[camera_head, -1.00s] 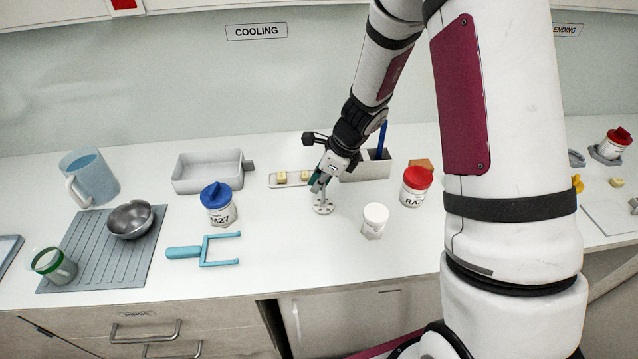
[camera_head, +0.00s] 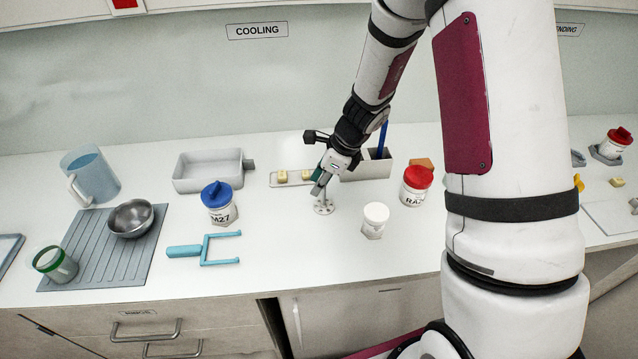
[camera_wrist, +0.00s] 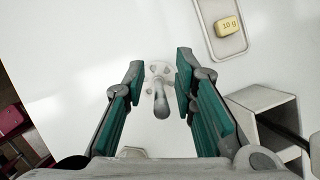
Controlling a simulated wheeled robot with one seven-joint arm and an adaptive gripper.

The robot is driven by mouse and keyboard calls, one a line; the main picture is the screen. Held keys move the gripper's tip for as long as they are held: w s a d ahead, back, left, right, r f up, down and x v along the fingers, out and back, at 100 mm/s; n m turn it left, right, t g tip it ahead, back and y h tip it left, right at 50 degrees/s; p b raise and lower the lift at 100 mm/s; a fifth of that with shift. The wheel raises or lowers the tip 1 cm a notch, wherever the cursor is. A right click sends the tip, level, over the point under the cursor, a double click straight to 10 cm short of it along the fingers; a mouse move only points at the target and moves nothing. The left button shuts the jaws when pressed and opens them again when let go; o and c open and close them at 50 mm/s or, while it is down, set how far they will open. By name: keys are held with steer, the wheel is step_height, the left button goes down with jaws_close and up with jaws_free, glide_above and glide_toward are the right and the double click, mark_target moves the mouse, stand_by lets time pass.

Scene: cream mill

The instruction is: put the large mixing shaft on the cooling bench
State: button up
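The mixing shaft stands upright on the white worktop, its round holed disc (camera_head: 323,207) down and its grey rod up. In the wrist view the rod (camera_wrist: 161,102) rises between the two teal fingers, with a gap on each side. My gripper (camera_head: 318,192) is open and empty, pointing down at the shaft's upper end. The fingers (camera_wrist: 158,75) show no contact with the rod. The shaft's top is partly hidden by my gripper in the head view. The bench (camera_head: 290,240) lies below the COOLING sign (camera_head: 257,30).
A yellow block tray (camera_head: 292,184) and a grey holder (camera_head: 368,170) stand close behind the shaft. A blue-lidded jar (camera_head: 219,204) and a blue fork-shaped tool (camera_head: 205,250) are left. Bare worktop lies in front.

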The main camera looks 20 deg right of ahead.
steer(key=s+d+r+n, duration=0.1)
steer(key=s+r+n, duration=0.2)
steer(key=r, duration=0.6)
steer(key=s+r+n, duration=0.2)
steer(key=s+r, duration=0.1)
steer(key=r, duration=0.6)
steer(key=s+r+n+t+h, duration=0.1)
steer(key=s+r+n, duration=0.4)
steer(key=s+n, duration=0.4)
steer(key=s+r+n+t+h, duration=0.2)
steer(key=s+r+n, duration=0.4)
steer(key=s+n, duration=0.4)
steer(key=shift+s+r+h, duration=0.25)
steer(key=shift+s+h, duration=0.05)
steer(key=shift+s, duration=0.15)
